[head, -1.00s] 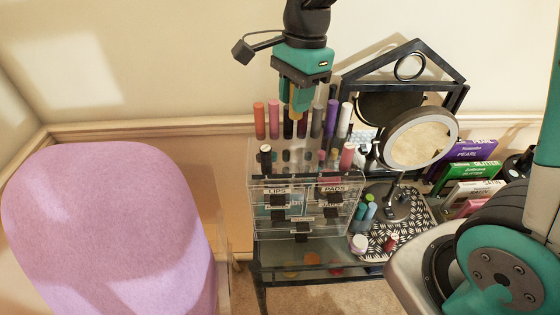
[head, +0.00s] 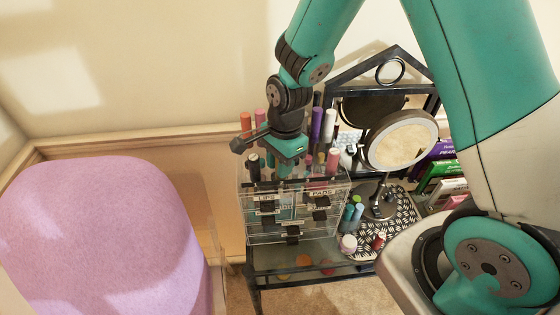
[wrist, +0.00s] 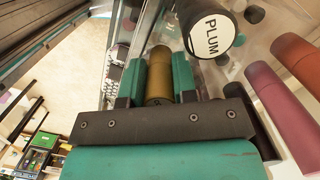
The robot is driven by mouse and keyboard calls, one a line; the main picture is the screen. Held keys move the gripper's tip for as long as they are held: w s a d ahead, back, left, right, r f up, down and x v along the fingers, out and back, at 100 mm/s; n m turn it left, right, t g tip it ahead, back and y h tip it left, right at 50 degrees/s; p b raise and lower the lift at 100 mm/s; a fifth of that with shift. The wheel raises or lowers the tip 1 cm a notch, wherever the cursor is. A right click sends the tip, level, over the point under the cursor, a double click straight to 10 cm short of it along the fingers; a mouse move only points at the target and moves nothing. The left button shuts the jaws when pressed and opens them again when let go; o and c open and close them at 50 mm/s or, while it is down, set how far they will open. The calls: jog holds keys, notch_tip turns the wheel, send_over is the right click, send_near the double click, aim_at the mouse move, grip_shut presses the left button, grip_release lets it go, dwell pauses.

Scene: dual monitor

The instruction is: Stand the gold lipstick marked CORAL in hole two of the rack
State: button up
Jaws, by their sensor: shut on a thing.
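My gripper (wrist: 157,82) is shut on a gold lipstick (wrist: 158,75) in the wrist view, with a teal finger on each side of it. No CORAL marking can be read on it from here. In the head view my gripper (head: 287,168) is low over the top of the clear acrylic rack (head: 245,205), near its front row, and hides the lipstick. The hole numbers cannot be read, and I cannot tell whether the lipstick's lower end is in a hole. A dark tube marked PLUM (wrist: 211,40) stands close beside the gripper in the wrist view.
Orange (head: 246,122) and pink tubes, with purple (head: 317,122) and white ones (head: 330,124), stand along the rack's back. A pink tube (head: 333,160) is at its front right. A round mirror (head: 400,142) stands to the right. A lilac chair (head: 105,230) is at left.

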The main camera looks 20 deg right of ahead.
jog(key=shift+f, duration=0.1)
jog(key=o, duration=0.9)
jog(key=r+b, duration=0.1)
jog(key=r, duration=0.3)
jog(key=d+r+b, duration=0.1)
jog(key=r, duration=0.6)
jog(key=shift+w+d+r+b, duration=0.15)
jog(key=shift+w+r+b, duration=0.15)
jog(key=shift+b, duration=0.1)
jog(key=shift+s+r, duration=0.2)
jog(key=shift+r, duration=0.1)
jog(key=s+a+r+n+y, duration=0.1)
jog(key=s+a+r+n, duration=0.1)
jog(key=s+n, duration=0.7)
jog(key=s+a+r+n+y, duration=0.1)
jog(key=s+a+r+n, duration=0.2)
jog(key=s+n, duration=0.6)
jog(key=r+n, duration=0.1)
jog(key=n, duration=0.3)
jog(key=shift+s+a+r+y, duration=0.25)
jog(key=shift+s+a+y, duration=0.1)
jog(key=shift+y, duration=0.05)
